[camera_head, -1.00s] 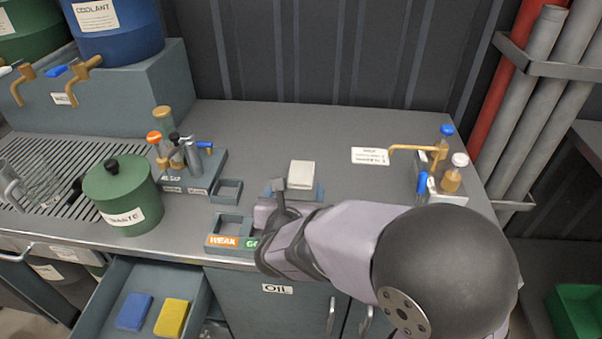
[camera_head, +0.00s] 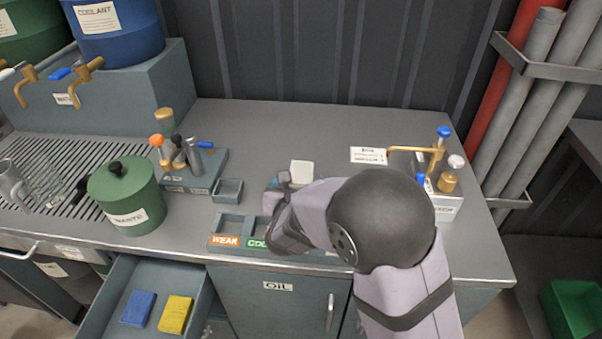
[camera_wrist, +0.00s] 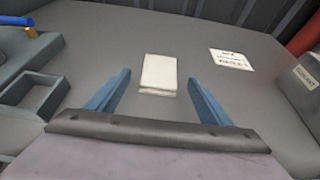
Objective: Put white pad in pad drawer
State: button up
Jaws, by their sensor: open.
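The white pad (camera_head: 302,172) lies on the grey worktop, and my own gripper partly hides its near side in the head view. In the wrist view the white pad (camera_wrist: 159,74) sits ahead of and between the two blue fingers. My gripper (camera_wrist: 158,95) is open, empty and low over the worktop; the pad looks just beyond the fingertips. The open drawer (camera_head: 191,289) at the lower left of the head view holds a blue pad (camera_head: 138,308) and a yellow pad (camera_head: 175,314) side by side.
A tray with WEAK and other labels (camera_head: 226,241) lies along the front edge, partly behind my arm. A green waste pot (camera_head: 127,195), a small square holder (camera_head: 228,191) and a bottle rack (camera_head: 190,183) stand left.

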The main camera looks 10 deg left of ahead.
aim_at(300, 173)
jog(key=shift+p+x, duration=0.55)
jog(key=shift+x, duration=1.65)
jog(key=shift+r, duration=0.15)
jog(key=c, duration=1.1)
